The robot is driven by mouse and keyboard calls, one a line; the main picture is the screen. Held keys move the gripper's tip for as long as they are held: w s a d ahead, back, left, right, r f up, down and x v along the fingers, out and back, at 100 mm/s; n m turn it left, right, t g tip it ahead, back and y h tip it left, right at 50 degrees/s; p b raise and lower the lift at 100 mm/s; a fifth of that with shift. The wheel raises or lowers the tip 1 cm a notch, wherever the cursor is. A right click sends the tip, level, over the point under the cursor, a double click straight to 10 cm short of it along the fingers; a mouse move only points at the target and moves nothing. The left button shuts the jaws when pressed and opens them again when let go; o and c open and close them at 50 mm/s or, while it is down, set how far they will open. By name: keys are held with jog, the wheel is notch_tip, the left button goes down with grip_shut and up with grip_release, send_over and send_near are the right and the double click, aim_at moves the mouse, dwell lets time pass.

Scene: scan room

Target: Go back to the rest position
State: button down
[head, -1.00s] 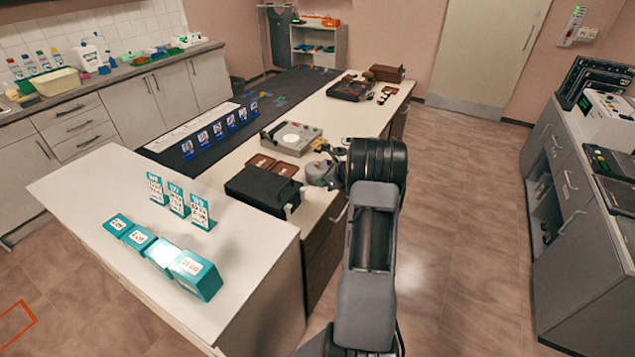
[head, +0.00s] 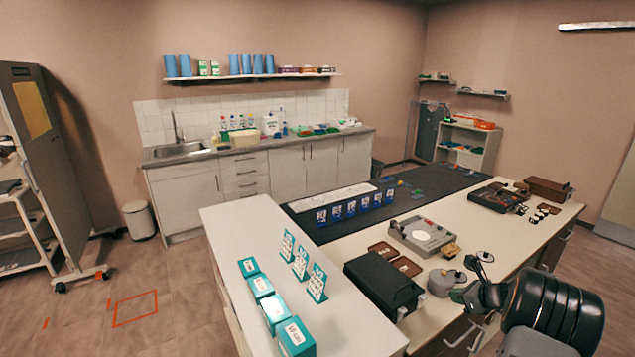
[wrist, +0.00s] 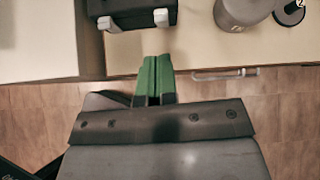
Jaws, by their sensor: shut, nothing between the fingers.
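My gripper (wrist: 157,62) shows in the wrist view with its two green fingers pressed together and nothing between them. It hangs over the front edge of the white bench, with the floor below. In the head view my gripper (head: 457,296) is small and partly hidden at the end of my dark arm, at lower right. It is close to a grey round pot (head: 441,281) and right of a black box (head: 383,284). The wrist view shows the box (wrist: 132,12) and the pot (wrist: 243,10) beyond the fingertips, apart from them.
A white counter (head: 240,225) with teal boxes and cards extends to the left. A grey device (head: 422,235) and brown trays (head: 405,266) stand on the bench. A drawer handle (wrist: 225,74) is near the fingers. Open floor (head: 120,270) lies at left.

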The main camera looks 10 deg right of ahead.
jog(key=s+a+f+n+g, duration=0.1)
jog(key=s+a+n+g, duration=0.3)
jog(key=s+a+n, duration=0.4)
jog(key=s+a+r+n+h, duration=0.2)
jog(key=s+a+r+n, duration=0.5)
jog(key=a+n, duration=0.4)
jog(key=s+a+r+n+h, duration=0.2)
jog(key=s+a+r+n, duration=0.6)
jog(key=a+r+n, duration=0.2)
jog(key=shift+a+r+n, duration=0.15)
jog(key=shift+a+n, duration=0.25)
jog(key=shift+a, duration=0.35)
jog(key=shift+s, duration=0.1)
